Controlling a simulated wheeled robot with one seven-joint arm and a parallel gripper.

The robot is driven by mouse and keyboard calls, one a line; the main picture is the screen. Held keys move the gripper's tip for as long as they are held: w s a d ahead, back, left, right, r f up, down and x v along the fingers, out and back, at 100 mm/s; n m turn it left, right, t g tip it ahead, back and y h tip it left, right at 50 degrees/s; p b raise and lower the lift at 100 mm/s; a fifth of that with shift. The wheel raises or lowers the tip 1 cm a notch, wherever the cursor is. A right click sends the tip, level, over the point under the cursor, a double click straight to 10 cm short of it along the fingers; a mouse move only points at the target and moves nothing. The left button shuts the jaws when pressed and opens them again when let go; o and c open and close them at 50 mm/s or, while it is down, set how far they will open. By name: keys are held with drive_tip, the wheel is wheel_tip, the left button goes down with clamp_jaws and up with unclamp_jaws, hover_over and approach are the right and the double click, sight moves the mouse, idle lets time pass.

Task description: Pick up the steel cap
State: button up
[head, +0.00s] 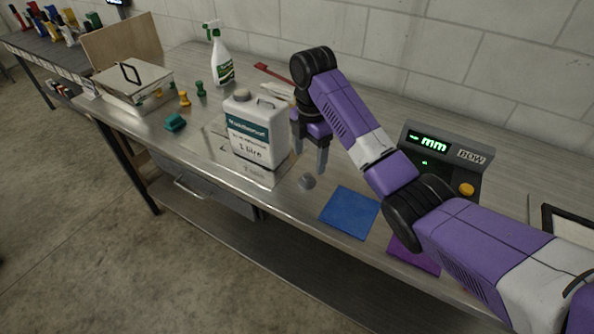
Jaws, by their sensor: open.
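The steel cap (307,181) is a small grey round piece on the metal bench top, between the white 1-litre bottle and the blue square mat. My gripper (309,165) points down just above and behind the cap. Its two fingers are apart, with nothing seen between them. The left finger is partly hidden beside the bottle. I cannot tell the exact gap between the fingertips and the cap.
The white bottle (257,138) stands close left of my gripper. The blue mat (349,212) lies right of the cap, and a purple mat (415,258) lies farther right. A display box (440,158), spray bottle (219,58) and metal case (133,86) stand farther back.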

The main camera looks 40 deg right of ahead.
sight(307, 175)
drive_tip(key=shift+w+f, duration=0.25)
drive_tip(key=shift+f, duration=0.05)
drive_tip(key=shift+f+b, duration=0.45)
drive_tip(key=shift+f, duration=0.4)
drive_tip(key=shift+s+a+f+p, duration=0.1)
drive_tip(key=shift+f+p, duration=0.35)
drive_tip(key=shift+f, duration=0.95)
drive_tip(key=shift+s+a+f+p, duration=0.1)
drive_tip(key=shift+f+p, duration=0.3)
drive_tip(key=shift+f, duration=0.95)
drive_tip(key=shift+c, duration=0.2)
drive_tip(key=c, duration=1.4)
